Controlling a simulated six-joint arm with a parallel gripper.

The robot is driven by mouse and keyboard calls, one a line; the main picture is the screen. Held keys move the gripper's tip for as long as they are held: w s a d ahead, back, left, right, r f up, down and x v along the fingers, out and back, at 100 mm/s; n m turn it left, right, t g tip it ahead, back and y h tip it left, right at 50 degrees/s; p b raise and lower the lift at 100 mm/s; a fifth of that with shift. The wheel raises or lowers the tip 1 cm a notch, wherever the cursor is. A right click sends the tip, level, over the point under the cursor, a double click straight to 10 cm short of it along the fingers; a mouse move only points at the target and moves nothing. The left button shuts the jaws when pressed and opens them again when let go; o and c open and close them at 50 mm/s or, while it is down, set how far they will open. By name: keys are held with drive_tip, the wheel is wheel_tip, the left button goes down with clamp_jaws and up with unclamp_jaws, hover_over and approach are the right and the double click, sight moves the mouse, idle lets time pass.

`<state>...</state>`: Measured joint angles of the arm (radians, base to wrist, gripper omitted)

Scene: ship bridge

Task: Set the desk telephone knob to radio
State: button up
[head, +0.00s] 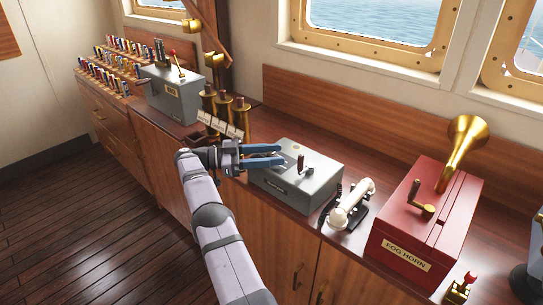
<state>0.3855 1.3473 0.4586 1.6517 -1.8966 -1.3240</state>
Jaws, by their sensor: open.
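A white telephone handset (352,203) rests on a small dark base on the wooden counter, right of centre. Any knob or lettering on the base is too small to make out. Left of it sits a grey box (322,181) with a dark upright knob (300,163) on its top and a small plate on its front; the plate cannot be read. My gripper (283,155) has two blue fingers, apart and empty. They point right, over the left part of the grey box, left of its knob. I cannot tell whether they touch the box.
A red fog horn box (415,236) with a crank and brass horn stands right of the telephone. A grey lever box (178,95), brass cylinders (222,104) and a rack of coloured items (112,62) are at the left. A small red-knobbed lever (463,286) is at front right.

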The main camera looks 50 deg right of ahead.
wheel_tip(320, 180, up, 10)
drive_tip(key=shift+f+p, duration=0.1)
drive_tip(key=shift+p, duration=1.15)
drive_tip(key=shift+w+a, duration=0.25)
wheel_tip(320, 180, up, 5)
drive_tip(key=t, duration=0.1)
hover_over(269, 154)
drive_tip(key=s+v, duration=0.1)
drive_tip(key=v, duration=0.2)
drive_tip(key=w+a+r+n+h, duration=0.2)
drive_tip(key=a, duration=0.1)
wheel_tip(269, 154, down, 17)
drive_tip(key=s+a+n+t+h, duration=0.1)
drive_tip(key=s+n+t+h, duration=0.1)
drive_tip(key=t, duration=0.4)
drive_tip(key=shift+n+t+b, duration=0.4)
drive_tip(key=shift+n, duration=0.4)
